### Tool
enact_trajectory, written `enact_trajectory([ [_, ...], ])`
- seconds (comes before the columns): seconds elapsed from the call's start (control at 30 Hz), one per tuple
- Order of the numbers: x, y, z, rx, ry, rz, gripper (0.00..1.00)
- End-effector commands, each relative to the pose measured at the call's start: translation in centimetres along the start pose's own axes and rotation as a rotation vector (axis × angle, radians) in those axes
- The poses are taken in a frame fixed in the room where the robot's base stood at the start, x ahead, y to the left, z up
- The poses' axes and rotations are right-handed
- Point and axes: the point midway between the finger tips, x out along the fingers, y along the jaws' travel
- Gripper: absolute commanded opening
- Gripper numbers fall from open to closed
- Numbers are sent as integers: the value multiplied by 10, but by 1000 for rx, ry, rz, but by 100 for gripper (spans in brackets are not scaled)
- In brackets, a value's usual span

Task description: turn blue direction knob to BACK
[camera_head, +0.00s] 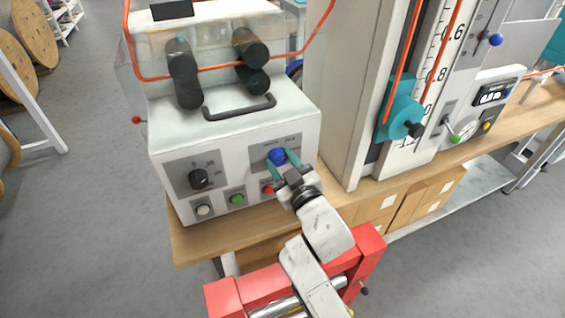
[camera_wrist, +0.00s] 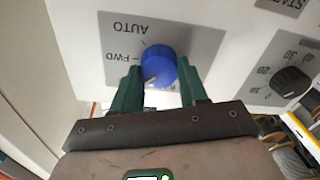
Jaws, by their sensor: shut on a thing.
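The blue direction knob (camera_head: 277,156) is on the right-hand grey label plate of the white machine's front. In the wrist view the blue knob (camera_wrist: 160,62) shows close up, with labels AUTO and FWD to its left, upside down. A third label below it is mostly hidden by my gripper. A pale mark on the knob's face points down-left in the wrist view, below the FWD label. My gripper (camera_head: 281,161) is shut on the knob, one green finger on each side; both fingers also show in the wrist view.
A black knob (camera_head: 198,179) with a numbered scale is to the left. White (camera_head: 203,210), green (camera_head: 237,199) and red (camera_head: 267,188) buttons sit below on the same panel, the red one close to my gripper. A black handle (camera_head: 240,107) is on top.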

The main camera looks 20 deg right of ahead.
Motion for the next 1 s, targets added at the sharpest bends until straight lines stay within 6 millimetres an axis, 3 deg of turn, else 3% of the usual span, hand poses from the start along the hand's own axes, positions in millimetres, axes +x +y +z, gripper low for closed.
enact_trajectory([
  [0.47, 0, -1, -1, -82, -4, -2, 12],
  [1.0, 0, -2, -1, -514, -22, -8, 12],
])
